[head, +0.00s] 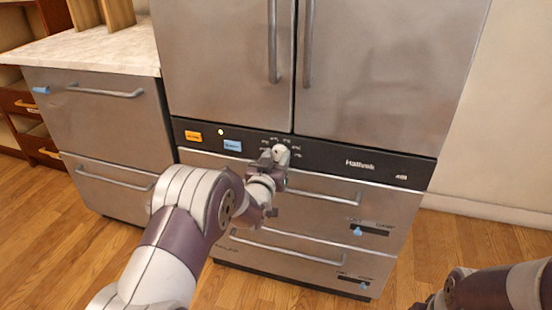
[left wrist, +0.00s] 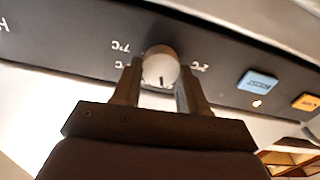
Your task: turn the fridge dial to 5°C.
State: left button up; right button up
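The fridge dial (head: 280,152) is a pale round knob on the fridge's black control strip. In the left wrist view the dial (left wrist: 161,62) has a dark pointer mark aimed down the picture, with white temperature labels around it. I can read 7°C at its left and 2°C at its right; the labels between are partly hidden by my fingers. My left gripper (left wrist: 160,75) has one finger on each side of the dial, seemingly touching its sides. My right gripper (head: 425,303) is barely in the head view at the bottom right, away from the fridge.
The control strip (head: 330,160) also holds an orange button (head: 194,136), a blue button (head: 232,145) and a lit yellow lamp (head: 220,132). Fridge doors with long handles are above, drawers below. A counter with drawers (head: 100,100) stands at the left. Floor is clear at right.

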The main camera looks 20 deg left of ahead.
pick_arm(q)
jog(key=shift+m, duration=0.4)
jog(key=m, duration=0.2)
jog(key=shift+f+m, duration=0.1)
jog(key=shift+m, duration=0.3)
jog(key=shift+d+m+b, duration=0.1)
jog(key=shift+m+b, duration=0.25)
jog(key=shift+m, duration=1.65)
jog(key=o, duration=1.1)
jog(key=shift+s, duration=0.15)
